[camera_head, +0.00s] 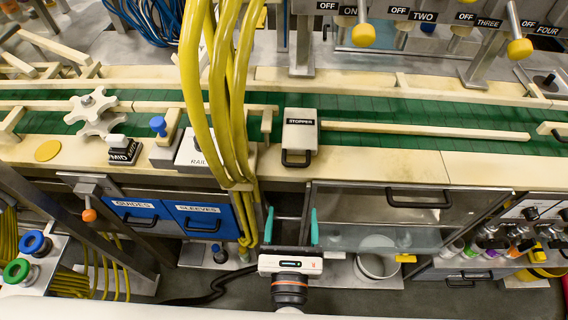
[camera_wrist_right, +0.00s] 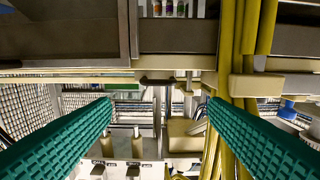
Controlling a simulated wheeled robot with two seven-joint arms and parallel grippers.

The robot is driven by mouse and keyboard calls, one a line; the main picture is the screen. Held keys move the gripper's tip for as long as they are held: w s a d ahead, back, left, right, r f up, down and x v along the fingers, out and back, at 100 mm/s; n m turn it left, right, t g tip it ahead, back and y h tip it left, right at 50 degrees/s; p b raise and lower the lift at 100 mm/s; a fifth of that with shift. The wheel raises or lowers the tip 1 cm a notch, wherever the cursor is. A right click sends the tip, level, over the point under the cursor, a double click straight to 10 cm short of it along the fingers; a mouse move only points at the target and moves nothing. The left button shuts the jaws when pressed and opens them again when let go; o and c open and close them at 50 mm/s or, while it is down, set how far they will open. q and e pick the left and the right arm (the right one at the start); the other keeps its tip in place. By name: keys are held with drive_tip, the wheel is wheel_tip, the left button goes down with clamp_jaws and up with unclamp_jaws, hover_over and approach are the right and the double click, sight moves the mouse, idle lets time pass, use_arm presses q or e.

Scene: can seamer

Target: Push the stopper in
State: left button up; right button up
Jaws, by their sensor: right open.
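The stopper (camera_head: 299,136) is a pale block with a black label reading STOPPER and a black handle at its near end. It sits at the near edge of the green conveyor in the head view, right of the yellow cables. My right gripper (camera_head: 291,226) is open and empty, its two teal fingers pointing toward the conveyor. It is below the stopper in the picture and apart from it. In the right wrist view the open fingers of the right gripper (camera_wrist_right: 158,110) frame a gap, and I cannot surely pick out the stopper there. My left gripper is not in view.
Thick yellow cables (camera_head: 220,100) hang close left of the stopper and the right gripper. A glass-fronted cabinet (camera_head: 378,215) stands to the right, blue drawers (camera_head: 168,215) to the left. A pale guide rail (camera_head: 425,130) runs along the conveyor (camera_head: 440,110).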

sight(297, 167)
drive_tip(key=w+p, duration=0.1)
drive_tip(key=w, duration=0.4)
drive_tip(key=w+p, duration=0.2)
drive_tip(key=w, duration=0.3)
drive_tip(key=shift+d+r, duration=0.1)
drive_tip(key=shift+d, duration=0.1)
drive_tip(key=shift+w, duration=0.7)
drive_tip(key=shift+c, duration=0.3)
drive_tip(key=c, duration=1)
drive_tip(key=w, duration=0.4)
drive_tip(key=shift+d, duration=0.1)
drive_tip(key=shift+c, duration=0.2)
drive_tip(key=o, duration=1.1)
drive_tip(key=shift+w, duration=0.2)
